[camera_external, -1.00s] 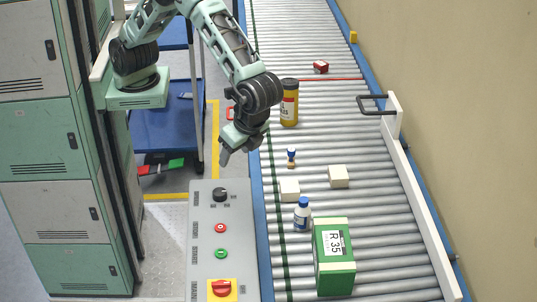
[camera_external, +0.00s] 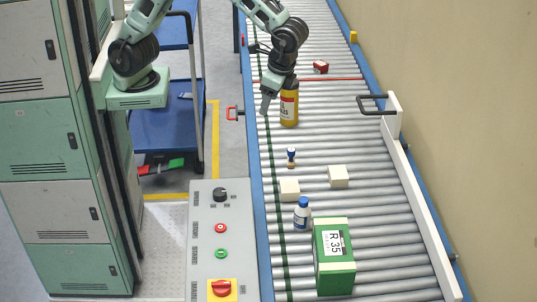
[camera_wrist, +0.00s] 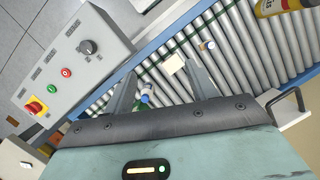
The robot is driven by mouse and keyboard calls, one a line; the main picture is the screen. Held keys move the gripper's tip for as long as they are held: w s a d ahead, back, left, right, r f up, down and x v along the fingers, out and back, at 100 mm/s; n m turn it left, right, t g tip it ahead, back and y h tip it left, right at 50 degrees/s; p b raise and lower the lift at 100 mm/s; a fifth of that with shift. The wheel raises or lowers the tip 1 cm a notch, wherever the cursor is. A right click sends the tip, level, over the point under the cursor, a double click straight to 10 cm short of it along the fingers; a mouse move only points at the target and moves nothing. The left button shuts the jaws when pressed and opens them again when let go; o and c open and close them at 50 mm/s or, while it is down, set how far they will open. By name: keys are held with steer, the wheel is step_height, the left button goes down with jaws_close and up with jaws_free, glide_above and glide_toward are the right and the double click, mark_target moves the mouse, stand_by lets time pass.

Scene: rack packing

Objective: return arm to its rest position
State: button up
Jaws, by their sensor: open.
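My arm reaches in from the top of the external view, from its base (camera_external: 137,95) beside the cabinet. My gripper (camera_external: 266,104) hangs over the left side of the roller conveyor (camera_external: 380,235), just left of a yellow bottle (camera_external: 289,112) with a brown top; whether they touch is unclear. In the wrist view the two fingers of my gripper (camera_wrist: 162,92) stand wide apart with nothing held between them. A white block (camera_wrist: 173,64) and a white bottle with a blue cap (camera_wrist: 146,97) show beyond the fingers.
A green box marked R 35 (camera_external: 334,275), two cream blocks, a small stamp-like item (camera_external: 291,155) and a red box (camera_external: 321,67) stand on the conveyor. A control panel (camera_external: 236,240) is at its left. A black handle (camera_external: 372,104) juts over the right rail.

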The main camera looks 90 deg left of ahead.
steer(key=s+a+r+n+h, duration=0.1)
steer(key=s+a+n, duration=0.15)
steer(key=a, duration=1.05)
steer(key=s+a+r+n, duration=0.1)
steer(key=a+n, duration=0.3)
steer(key=a, duration=0.8)
steer(key=s+a+f+n+t, duration=0.1)
steer(key=s+a+n, duration=0.2)
steer(key=s+a, duration=0.3)
steer(key=s+a+n+t, duration=0.1)
steer(key=s+a+n, duration=0.2)
steer(key=s+a, duration=0.4)
steer(key=s, duration=0.5)
steer(key=shift+f, duration=0.35)
